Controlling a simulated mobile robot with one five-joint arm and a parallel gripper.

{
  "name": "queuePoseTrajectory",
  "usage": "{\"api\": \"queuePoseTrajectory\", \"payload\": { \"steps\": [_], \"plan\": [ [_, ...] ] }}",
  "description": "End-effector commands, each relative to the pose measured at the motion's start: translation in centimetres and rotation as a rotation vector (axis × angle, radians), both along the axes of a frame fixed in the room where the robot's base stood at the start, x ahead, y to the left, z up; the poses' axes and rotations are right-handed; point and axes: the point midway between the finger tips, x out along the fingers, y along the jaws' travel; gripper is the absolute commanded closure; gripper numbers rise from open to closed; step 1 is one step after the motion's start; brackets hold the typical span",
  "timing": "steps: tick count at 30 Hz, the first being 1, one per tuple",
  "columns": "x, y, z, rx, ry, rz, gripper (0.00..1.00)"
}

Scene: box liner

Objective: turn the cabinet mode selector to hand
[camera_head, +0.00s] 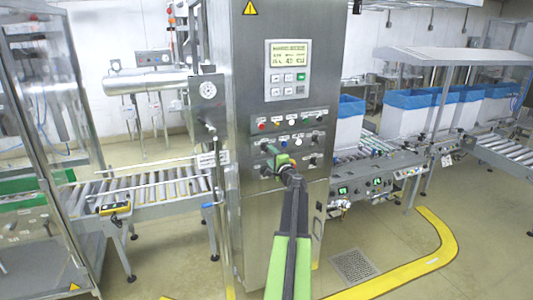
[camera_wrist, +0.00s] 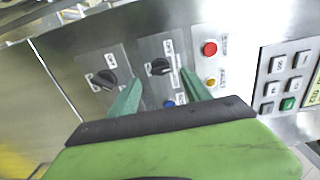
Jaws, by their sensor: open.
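The steel cabinet (camera_head: 288,22) stands in the middle of the head view, with a control panel of coloured buttons and black selector knobs. My gripper (camera_head: 270,152) is in front of the left part of this panel and hides some of it. In the wrist view, my gripper (camera_wrist: 159,74) is open, with its two green fingers pointing at the panel. One black selector knob (camera_wrist: 158,67) shows between the fingertips; I cannot tell whether they touch it. A second black selector (camera_wrist: 103,80) is left of the fingers. The labels are too small to read, so I cannot tell which is the mode selector.
A keypad (camera_wrist: 278,82) is further right. Roller conveyors (camera_head: 150,192) flank the cabinet. A yellow floor line (camera_head: 425,262) curves at right.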

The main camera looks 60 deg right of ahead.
Motion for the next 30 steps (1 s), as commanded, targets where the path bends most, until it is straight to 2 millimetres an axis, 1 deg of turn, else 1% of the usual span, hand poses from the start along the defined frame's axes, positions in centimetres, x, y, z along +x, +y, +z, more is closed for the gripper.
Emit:
{"api": "queuePoseTrajectory", "payload": {
  "steps": [1, 6, 9, 12, 17, 30],
  "plan": [
    [-1.5, 1.3, 0.0, 0.000, 0.000, -0.003, 0.44],
    [-5.2, 4.0, 0.0, 0.000, 0.000, -0.003, 0.44],
    [-6.8, 5.3, 0.0, 0.000, 0.000, -0.002, 0.44],
    [-8.0, 6.0, 0.0, 0.000, 0.000, -0.003, 0.44],
    [-8.6, 6.4, 0.0, 0.000, 0.000, 0.000, 0.44],
    [-8.6, 6.4, 0.0, 0.000, 0.000, -0.001, 0.44]
  ]
}}
